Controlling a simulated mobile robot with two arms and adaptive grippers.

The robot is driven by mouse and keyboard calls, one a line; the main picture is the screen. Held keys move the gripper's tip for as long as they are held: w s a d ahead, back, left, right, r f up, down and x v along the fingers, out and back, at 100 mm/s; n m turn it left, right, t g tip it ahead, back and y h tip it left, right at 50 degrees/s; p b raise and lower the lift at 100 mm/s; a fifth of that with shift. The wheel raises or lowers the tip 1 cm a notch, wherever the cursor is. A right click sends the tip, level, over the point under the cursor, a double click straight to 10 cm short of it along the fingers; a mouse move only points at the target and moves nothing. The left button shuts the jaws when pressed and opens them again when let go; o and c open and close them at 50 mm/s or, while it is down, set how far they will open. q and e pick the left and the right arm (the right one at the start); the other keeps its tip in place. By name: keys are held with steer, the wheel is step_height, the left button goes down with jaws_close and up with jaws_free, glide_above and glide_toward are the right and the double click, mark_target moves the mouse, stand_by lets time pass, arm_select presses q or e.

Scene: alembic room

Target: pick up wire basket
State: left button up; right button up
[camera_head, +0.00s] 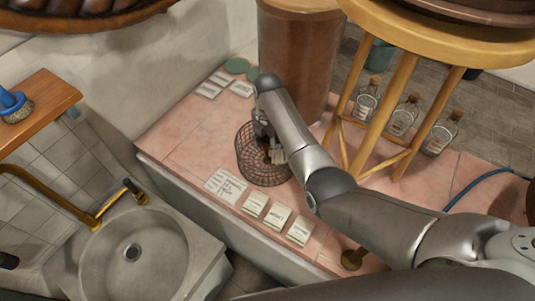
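The wire basket (251,168) is a round, dark mesh basket on the pink stone counter, near the middle of the view. My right arm reaches in from the lower right. My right gripper (272,153) points down at the basket's right side, with its fingertips over or inside the mesh. My forearm and wrist hide the upper right of the basket. I cannot tell whether the fingers hold the wire. My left gripper does not show.
Paper labels (276,216) lie in front of the basket. A brown cylinder (300,60) stands behind it. A wooden stool (405,75) and corked glass bottles (402,118) are at the right. A sink (140,250) is at the lower left. The counter left of the basket is clear.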

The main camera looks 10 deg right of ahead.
step_height(320, 180, down, 2)
steer(key=shift+f, duration=0.25)
jaws_close()
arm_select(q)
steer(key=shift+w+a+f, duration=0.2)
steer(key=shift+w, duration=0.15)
arm_select(e)
steer(key=shift+w+r, duration=0.1)
